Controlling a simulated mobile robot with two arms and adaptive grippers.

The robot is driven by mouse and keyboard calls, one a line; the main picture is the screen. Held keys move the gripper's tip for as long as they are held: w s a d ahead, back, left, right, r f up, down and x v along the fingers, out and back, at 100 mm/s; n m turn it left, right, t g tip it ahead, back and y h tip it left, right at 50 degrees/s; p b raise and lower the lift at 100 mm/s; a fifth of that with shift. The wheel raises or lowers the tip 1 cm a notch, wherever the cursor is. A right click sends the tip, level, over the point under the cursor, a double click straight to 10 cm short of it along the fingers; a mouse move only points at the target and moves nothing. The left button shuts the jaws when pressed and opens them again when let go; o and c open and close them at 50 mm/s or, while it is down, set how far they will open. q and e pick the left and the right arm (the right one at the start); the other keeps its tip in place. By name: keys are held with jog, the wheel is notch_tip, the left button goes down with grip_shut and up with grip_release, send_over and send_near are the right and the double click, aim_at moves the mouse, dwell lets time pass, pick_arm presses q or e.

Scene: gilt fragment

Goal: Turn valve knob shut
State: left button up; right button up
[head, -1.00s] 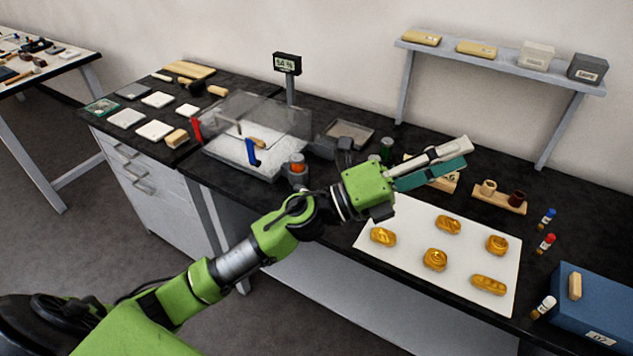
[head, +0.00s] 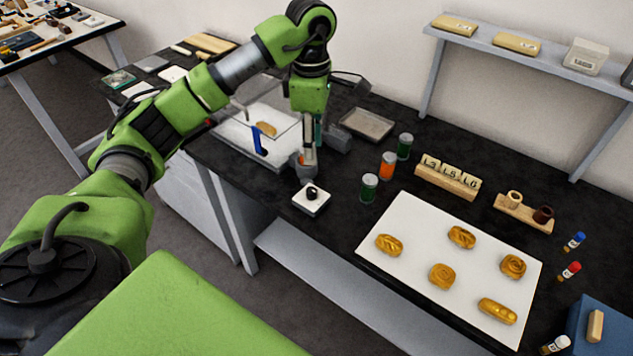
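My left gripper (head: 311,158) points straight down at the front right corner of the clear-lidded chamber (head: 232,137). Its fingertips are at a small orange-topped grey fitting (head: 298,161), which looks like the valve knob. The fingers partly cover it. I cannot tell whether they touch it or how far apart they are. A white block with a black knob (head: 311,194) stands just in front, apart from the gripper. A blue handle (head: 259,141) stands at the chamber, and a gilt piece (head: 266,128) shows inside. My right gripper is not in view.
Green and orange cans (head: 388,165) stand right of the gripper. An empty grey tray (head: 367,124) is behind. A shelf (head: 500,52) hangs over the back.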

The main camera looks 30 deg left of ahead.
aim_at(312, 190)
pick_arm(q)
jog(key=f+p, duration=0.1)
jog(key=f, duration=0.3)
jog(key=f+p, duration=0.1)
jog(key=f, duration=0.3)
jog(key=f+p, duration=0.1)
jog(key=f, duration=0.3)
jog(key=shift+s+a+f, duration=0.1)
jog(key=shift+s, duration=0.15)
jog(key=shift+f, duration=0.7)
grip_shut()
